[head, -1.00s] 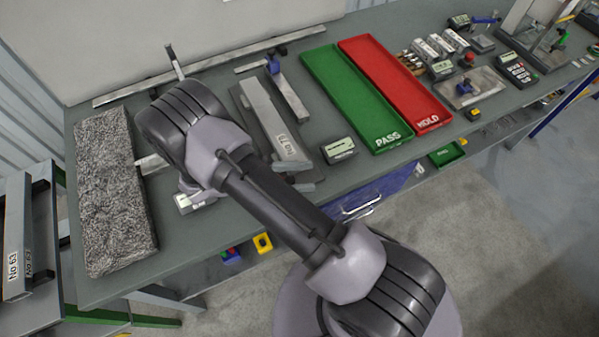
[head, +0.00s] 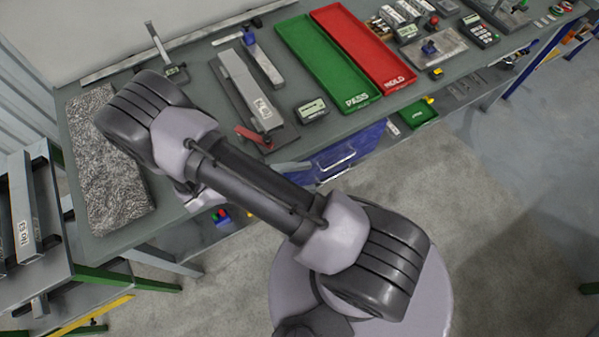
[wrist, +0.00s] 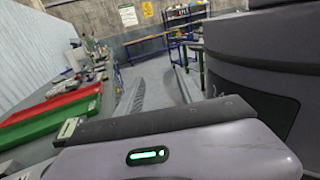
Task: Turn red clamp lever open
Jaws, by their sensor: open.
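The red clamp lever (head: 252,135) shows in the head view at the near end of a grey fixture. It lies beside the near end of a long grey bar (head: 243,82) with a white label. The lever is clear of my arm, which crosses the picture just below and left of it. The wrist view shows a grey body of mine with a green light, and no lever.
A grey granite slab (head: 103,165) lies at the table's left end. A small display box (head: 311,111) stands right of the fixture. Green PASS (head: 360,103) and red HOLD (head: 399,84) trays lie beyond. A height gauge (head: 172,70) stands behind my arm.

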